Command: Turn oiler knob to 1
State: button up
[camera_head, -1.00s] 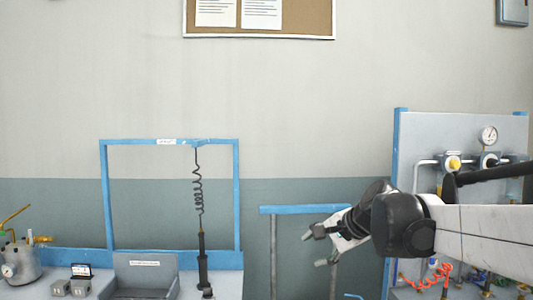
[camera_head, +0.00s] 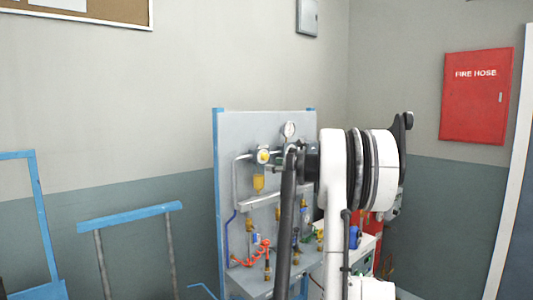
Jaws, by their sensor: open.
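A grey panel (camera_head: 232,135) with blue side posts stands at the middle. A unit with a yellow knob (camera_head: 263,156) is mounted at its upper left, with an amber bowl (camera_head: 258,183) below it. This looks like the oiler, but no marks or numbers can be read, so its setting cannot be told. A round white gauge (camera_head: 289,130) sits to its upper right. My arm crosses in front of the panel's right side and hides what is mounted there. My gripper does not show in this view.
A blue rail frame (camera_head: 130,216) stands to the left. A red fire hose cabinet (camera_head: 476,97) hangs on the right wall. The space left of the knob looks clear.

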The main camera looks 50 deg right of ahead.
jog(key=m+h, duration=0.1)
jog(key=m, duration=0.1)
send_near(266, 156)
jog(key=shift+t, duration=0.3)
jog(key=w+p, duration=0.1)
jog(key=w, duration=0.2)
jog(key=w+d+p, duration=0.1)
jog(key=w, duration=0.2)
jog(key=w+d+p, duration=0.1)
jog(key=w, duration=0.2)
jog(key=shift+d+f, duration=0.1)
jog(key=shift+f, duration=0.3)
grip_shut()
